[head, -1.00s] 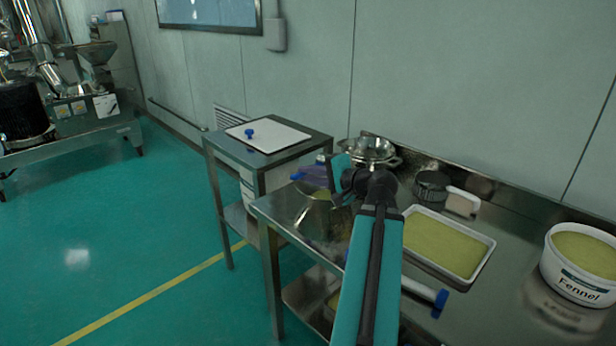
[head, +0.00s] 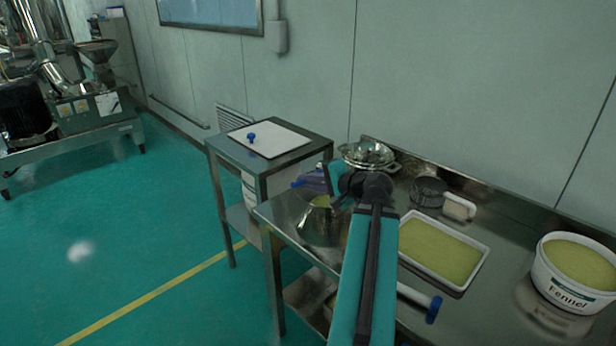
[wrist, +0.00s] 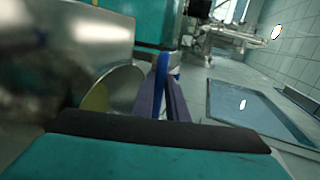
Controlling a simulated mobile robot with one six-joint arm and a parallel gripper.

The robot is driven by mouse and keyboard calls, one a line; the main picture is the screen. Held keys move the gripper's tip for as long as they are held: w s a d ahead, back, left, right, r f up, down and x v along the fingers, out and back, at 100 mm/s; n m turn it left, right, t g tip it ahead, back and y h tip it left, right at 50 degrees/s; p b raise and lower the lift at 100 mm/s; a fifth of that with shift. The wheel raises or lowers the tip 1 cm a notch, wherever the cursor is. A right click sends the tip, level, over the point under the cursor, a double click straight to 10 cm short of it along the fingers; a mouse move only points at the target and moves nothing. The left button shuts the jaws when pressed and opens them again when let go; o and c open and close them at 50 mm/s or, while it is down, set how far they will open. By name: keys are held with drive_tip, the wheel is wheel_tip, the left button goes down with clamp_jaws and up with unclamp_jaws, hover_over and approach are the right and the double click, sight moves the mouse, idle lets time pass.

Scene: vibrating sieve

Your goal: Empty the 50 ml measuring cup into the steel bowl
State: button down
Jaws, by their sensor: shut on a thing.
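In the wrist view a round metal shape with yellow-green inside, likely the bowl (wrist: 125,90), is beside the handle. The cup's mouth is not clear, so I cannot tell its tilt or contents.
A white tray of powder (head: 485,262) lies right of my arm. A Fennel tub (head: 565,290) stands at the right. A steel colander (head: 367,153) and a round sieve (head: 428,190) are at the back. A smaller table (head: 318,150) with a white board adjoins on the left.

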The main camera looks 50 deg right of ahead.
drive_tip(key=shift+w+r+g+p, duration=0.25)
drive_tip(key=shift+g+p, duration=0.45)
drive_tip(key=shift+p, duration=1.05)
drive_tip(key=shift+w+r+g+p, duration=0.1)
drive_tip(key=shift+r+g+p, duration=0.4)
drive_tip(key=shift+p, duration=1.2)
drive_tip(key=shift+w+r+g+p, duration=0.1)
drive_tip(key=shift+w+g+p, duration=0.1)
drive_tip(key=shift+g+p, duration=1.15)
drive_tip(key=p, duration=0.3)
drive_tip(key=shift+w+r, duration=0.15)
drive_tip(key=g+p, duration=0.2)
drive_tip(key=p, duration=0.1)
drive_tip(key=r+g+p, duration=0.1)
drive_tip(key=p, duration=0.2)
drive_tip(key=shift+w+g, duration=0.35)
drive_tip(key=g+p, duration=0.1)
drive_tip(key=p, duration=0.1)
drive_tip(key=g+p, duration=0.2)
drive_tip(key=p, duration=0.1)
drive_tip(key=g+p, duration=0.1)
drive_tip(key=p, duration=0.1)
drive_tip(key=shift+w+d+r+g, duration=0.1)
drive_tip(key=shift+w+r+g, duration=0.2)
drive_tip(key=shift+w+r, duration=0.1)
drive_tip(key=shift+f, duration=0.15)
drive_tip(key=shift+g, duration=1.4)
